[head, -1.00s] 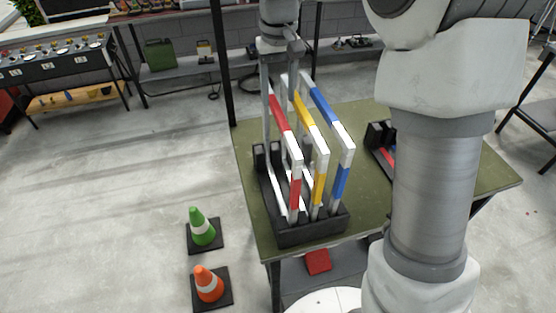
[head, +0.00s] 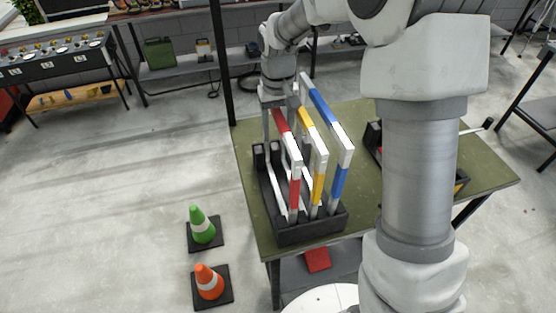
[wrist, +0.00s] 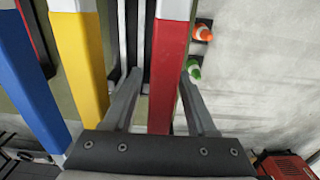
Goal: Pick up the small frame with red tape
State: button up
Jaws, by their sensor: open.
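The frame with red tape (head: 295,192) stands upright at the left of a black rack (head: 312,231) on the green table. It is a white frame with red bands, and its red-taped bar (wrist: 166,75) also shows in the wrist view. My gripper (head: 279,122) is open at the far upper end of this frame. In the wrist view my gripper (wrist: 161,78) has one finger on each side of the red bar, with gaps visible. Whether the fingers touch the frame lower down cannot be told.
Frames with yellow tape (head: 319,185) and blue tape (head: 339,182) stand close to the right in the same rack. A second black rack (head: 373,136) is mostly hidden behind my arm. Green (head: 202,228) and orange (head: 209,283) cones stand on the floor.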

grip_shut()
dwell(1.3)
